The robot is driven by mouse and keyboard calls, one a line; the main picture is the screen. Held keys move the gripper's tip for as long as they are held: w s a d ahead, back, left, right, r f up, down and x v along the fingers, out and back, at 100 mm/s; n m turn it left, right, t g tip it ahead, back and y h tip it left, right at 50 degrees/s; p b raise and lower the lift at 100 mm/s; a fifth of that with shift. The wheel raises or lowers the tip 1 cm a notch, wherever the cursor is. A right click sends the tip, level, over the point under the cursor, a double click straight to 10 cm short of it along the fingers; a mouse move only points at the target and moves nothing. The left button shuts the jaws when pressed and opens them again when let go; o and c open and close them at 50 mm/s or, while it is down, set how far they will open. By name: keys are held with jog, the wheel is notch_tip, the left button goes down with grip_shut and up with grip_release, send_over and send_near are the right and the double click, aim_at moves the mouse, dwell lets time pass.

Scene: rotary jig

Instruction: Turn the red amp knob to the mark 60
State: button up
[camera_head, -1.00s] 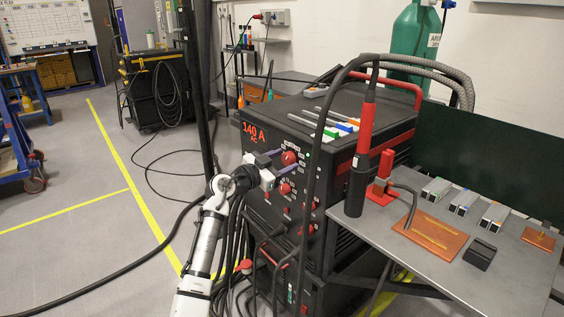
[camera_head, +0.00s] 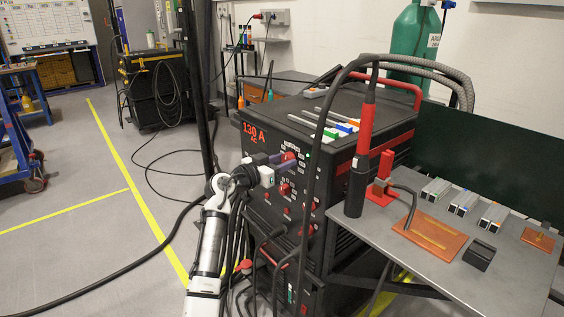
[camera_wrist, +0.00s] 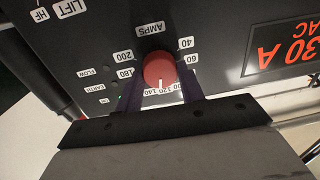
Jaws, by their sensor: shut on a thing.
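The red amp knob (camera_wrist: 160,68) is on the dark front panel of the welding machine (camera_head: 350,150). In the wrist view, the dial appears upside down. The knob's white pointer line points between the 140 and 120 labels. The mark 60 (camera_wrist: 191,59) is to the right of the knob, below 40. My gripper (camera_wrist: 161,76) has a dark finger on each side of the knob and is shut on it. In the head view, my gripper (camera_head: 284,161) reaches the panel from the left and partly covers the knob. The red display (camera_head: 253,131) reads 130 A AC.
More red knobs (camera_head: 285,189) sit lower on the panel, close under my gripper. Black cables (camera_head: 315,160) hang in front of the machine. A grey worktable (camera_head: 510,270) with a torch and metal pieces stands at the right. The floor at the left is mostly clear.

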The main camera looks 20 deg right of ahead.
jog(key=n+p, duration=0.1)
jog(key=n, duration=0.3)
jog(key=shift+r+p, duration=0.1)
jog(key=shift+p, duration=0.2)
jog(key=n+g+p, duration=0.1)
jog(key=n+p, duration=0.2)
jog(key=n, duration=0.2)
jog(key=shift+w+n, duration=0.15)
jog(key=shift+n, duration=0.15)
jog(key=n+p, duration=0.4)
jog(key=n, duration=0.2)
jog(key=shift+g, duration=0.3)
jog(key=shift+w+a+f+n+p, duration=0.1)
jog(key=shift+f+n+p, duration=0.1)
jog(key=shift+n+p, duration=1.25)
jog(key=shift+n, duration=0.35)
jog(key=o, duration=1)
